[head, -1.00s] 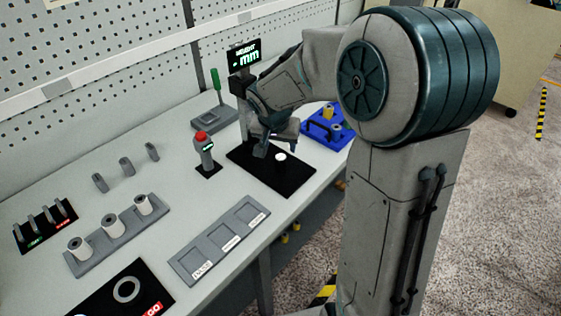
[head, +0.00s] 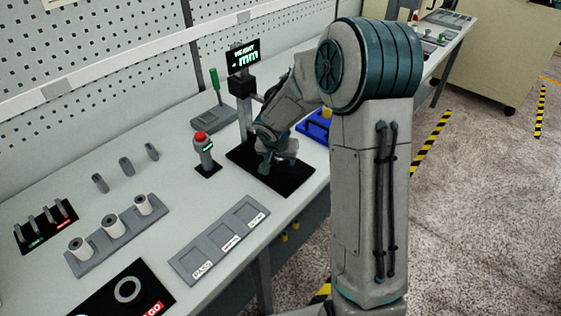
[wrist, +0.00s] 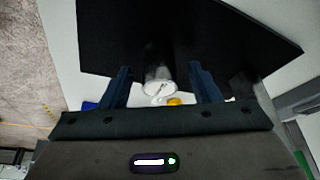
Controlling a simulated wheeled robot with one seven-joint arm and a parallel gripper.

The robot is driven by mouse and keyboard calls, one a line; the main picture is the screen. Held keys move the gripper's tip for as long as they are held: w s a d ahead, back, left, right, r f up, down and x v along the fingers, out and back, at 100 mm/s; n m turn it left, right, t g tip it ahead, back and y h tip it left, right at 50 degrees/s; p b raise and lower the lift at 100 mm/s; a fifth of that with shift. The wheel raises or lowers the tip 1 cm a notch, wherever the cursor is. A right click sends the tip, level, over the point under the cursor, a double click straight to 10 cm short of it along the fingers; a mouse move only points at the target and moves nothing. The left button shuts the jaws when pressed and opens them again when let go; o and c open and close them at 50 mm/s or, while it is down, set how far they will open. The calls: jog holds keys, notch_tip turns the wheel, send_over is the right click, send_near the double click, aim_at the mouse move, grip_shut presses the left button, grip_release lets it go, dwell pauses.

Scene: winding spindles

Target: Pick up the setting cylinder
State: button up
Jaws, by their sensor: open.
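In the wrist view a small pale cylinder (wrist: 159,78) with a white end stands on the black base plate, between my two dark fingers and apart from both. I take it to be the setting cylinder. My gripper (wrist: 160,70) is open, one finger on each side of it. In the head view my gripper (head: 272,163) is low over the black plate (head: 287,183) of the height gauge and hides the cylinder. The gauge display (head: 243,57) reads "HEIGHT - mm".
The gauge post (head: 245,120) rises close behind my gripper. A red-topped button post (head: 205,152) stands left of the plate. A blue tray (head: 315,127) is to the right, partly behind my arm. A grey labelled tray (head: 218,240) lies in front.

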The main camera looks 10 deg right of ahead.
grip_shut()
dwell(0.3)
